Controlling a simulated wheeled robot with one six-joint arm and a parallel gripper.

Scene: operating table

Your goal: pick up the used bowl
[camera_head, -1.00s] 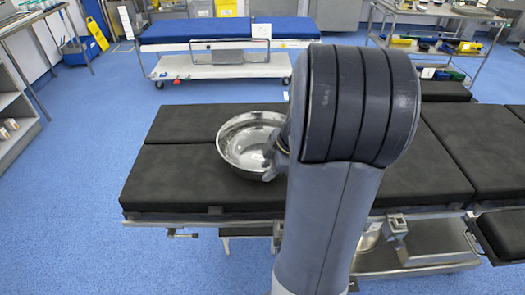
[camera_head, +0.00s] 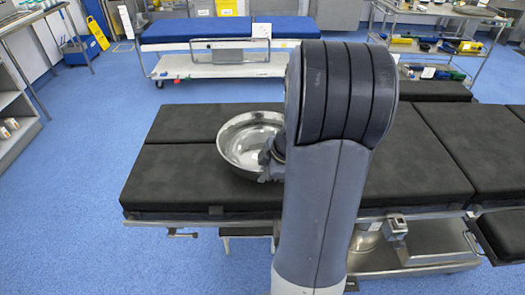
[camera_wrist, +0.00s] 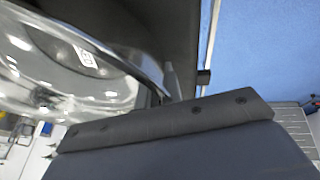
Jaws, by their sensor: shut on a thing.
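The used bowl is a shiny metal bowl (camera_head: 240,140) on the left part of the black operating table (camera_head: 165,180). It stands close to upright in the head view; I cannot tell if its base is clear of the pad. My gripper (camera_head: 268,158) is at the bowl's right front rim, partly hidden by my arm. In the wrist view the bowl (camera_wrist: 75,65) fills the upper left, with a small white label inside. My gripper (camera_wrist: 165,88) is shut on its rim there. The bowl's right edge is hidden behind my arm in the head view.
A blue-topped trolley (camera_head: 190,32) stands behind the table. A cart with coloured items (camera_head: 425,45) is at the back right. Shelves (camera_head: 15,110) are at the left edge. Blue floor (camera_head: 75,200) is clear left of the table.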

